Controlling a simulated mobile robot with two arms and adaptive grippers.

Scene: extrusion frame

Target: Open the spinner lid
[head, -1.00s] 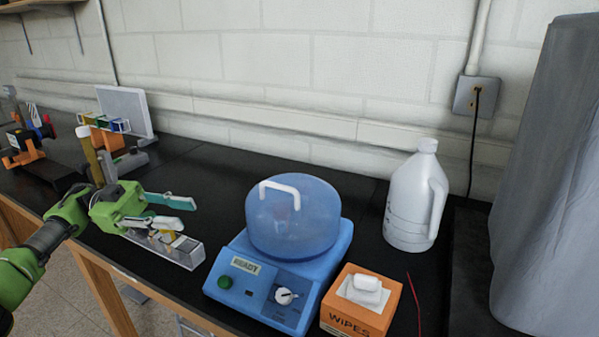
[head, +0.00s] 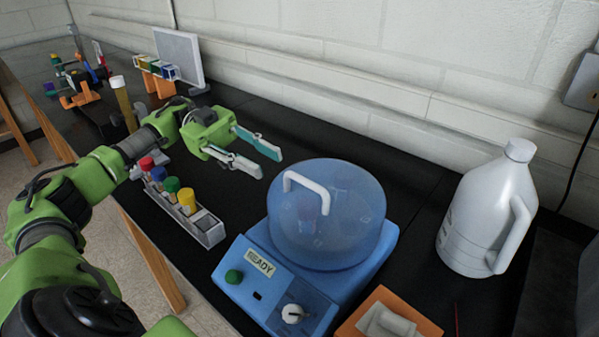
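The spinner (head: 268,272) is a blue machine on the black bench, with a READY label, a green button and a white knob. Its translucent blue domed lid (head: 345,225) sits closed on top, and dark shapes show faintly through it. A white handle (head: 306,186) arches over the lid's left side. My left gripper (head: 270,158) is open and empty, above the bench to the upper left of the lid. Its two fingers point right, apart from the lid and handle. My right gripper is not in view.
A white jug (head: 485,215) stands to the right. An orange wipes box (head: 385,318) is at the front right. Bare bench lies behind the spinner.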

